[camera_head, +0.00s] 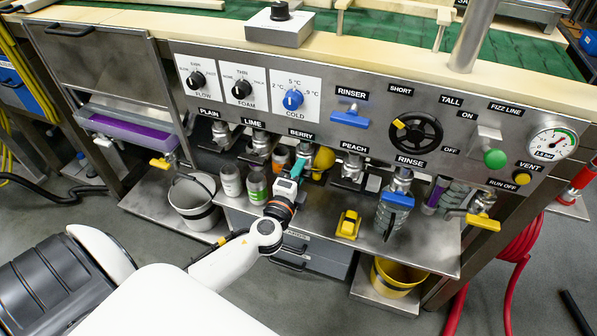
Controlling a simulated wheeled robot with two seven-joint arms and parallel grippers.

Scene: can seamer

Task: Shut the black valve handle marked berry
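The berry valve (306,149) hangs under the BERRY label on the steel panel, near the middle of the row of taps. My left arm reaches up from the bottom left, and my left gripper (298,168) is at the front of this valve. The gripper covers most of the black handle, so the handle's angle is hidden. I cannot tell whether the fingers touch the handle or are closed on it. My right gripper is not in view.
The lime valve (258,148) and peach valve (350,172) flank the berry valve. A yellow round object (323,158) sits just right of my gripper. Bottles (231,181) stand left on the steel shelf (425,245). A grey bucket (194,203) stands further left.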

